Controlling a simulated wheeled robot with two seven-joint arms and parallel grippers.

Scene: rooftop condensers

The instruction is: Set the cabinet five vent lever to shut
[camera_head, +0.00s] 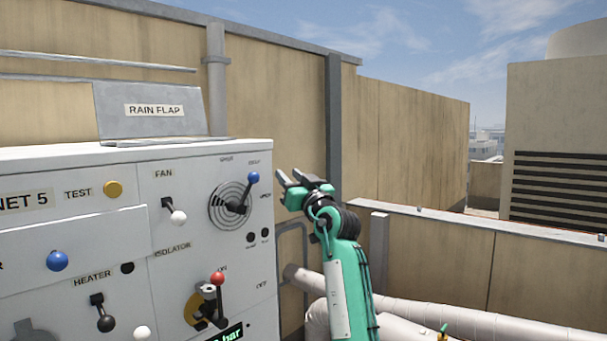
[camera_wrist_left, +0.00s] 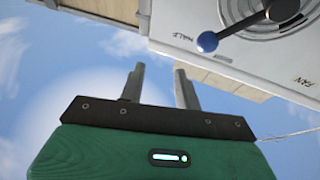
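The vent lever (camera_head: 240,200) is a dark arm with a blue ball knob on a round louvred dial (camera_head: 220,208), at the upper right of the white cabinet five (camera_head: 150,240). The lever points up and right, its knob by a small label. In the left wrist view the blue knob (camera_wrist_left: 207,41) is at the top, beside a label that appears to read HALF. My left gripper (camera_head: 288,174) is just right of the knob, apart from it. Its two fingers (camera_wrist_left: 160,68) are spread with nothing between them. My right gripper is in neither view.
Near the dial are a fan switch (camera_head: 175,212), a red-knobbed isolator lever (camera_head: 217,290) and a heater switch (camera_head: 103,314). A grey rain flap (camera_head: 150,108) stands on the cabinet top. Pipes (camera_head: 430,313) run low at the right. Open air lies right of the cabinet.

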